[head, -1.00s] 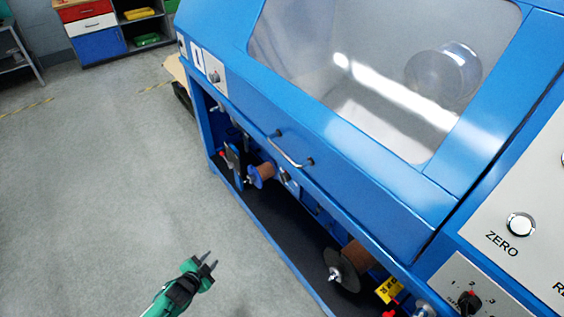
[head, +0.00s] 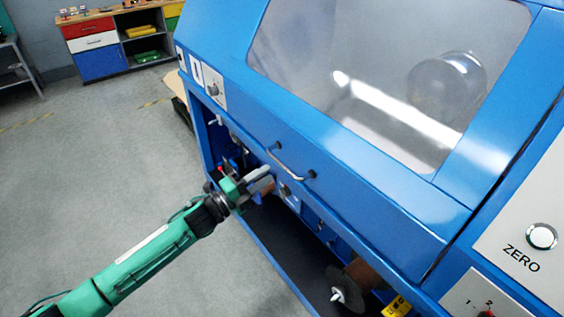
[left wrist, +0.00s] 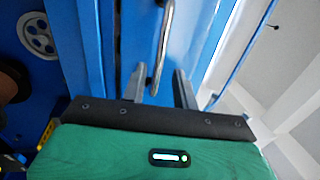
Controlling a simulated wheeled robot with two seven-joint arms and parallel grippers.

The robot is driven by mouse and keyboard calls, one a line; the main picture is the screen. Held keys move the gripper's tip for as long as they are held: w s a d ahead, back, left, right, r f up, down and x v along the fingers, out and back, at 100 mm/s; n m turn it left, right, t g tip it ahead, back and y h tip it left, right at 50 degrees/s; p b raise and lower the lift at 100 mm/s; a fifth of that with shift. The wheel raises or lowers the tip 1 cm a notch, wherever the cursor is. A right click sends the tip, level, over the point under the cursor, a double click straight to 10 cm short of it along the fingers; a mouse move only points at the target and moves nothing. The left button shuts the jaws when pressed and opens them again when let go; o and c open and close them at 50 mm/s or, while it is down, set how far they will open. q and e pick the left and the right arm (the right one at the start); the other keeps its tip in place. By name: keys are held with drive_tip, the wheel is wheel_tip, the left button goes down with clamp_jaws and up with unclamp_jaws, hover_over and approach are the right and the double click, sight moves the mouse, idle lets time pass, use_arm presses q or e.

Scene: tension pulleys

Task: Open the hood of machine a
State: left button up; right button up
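The blue machine (head: 370,205) has a hood with a large clear window (head: 370,75) and a metal bar handle (head: 288,165) on its lower front. The hood is down. My left gripper (head: 268,179) is just below and left of the handle in the head view. In the left wrist view, its two fingers (left wrist: 160,84) are apart, and the handle (left wrist: 163,45) shows ahead, its near end in line with the gap between them. The handle does not look gripped. Whether a finger touches it, I cannot tell. My right gripper is not in view.
Under the hood is an open bay with a brown spool (head: 362,275) and a yellow label (head: 396,306). A control panel with a ZERO button (head: 541,236) is at the right. A shelf unit (head: 120,45) stands at the back left. The grey floor at the left is clear.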

sight(282, 163)
use_arm(q)
drive_tip(key=p+x, duration=0.1)
drive_tip(key=x, duration=0.5)
drive_tip(key=shift+w+d, duration=0.25)
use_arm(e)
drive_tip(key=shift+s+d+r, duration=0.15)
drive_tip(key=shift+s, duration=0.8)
use_arm(q)
clamp_jaws()
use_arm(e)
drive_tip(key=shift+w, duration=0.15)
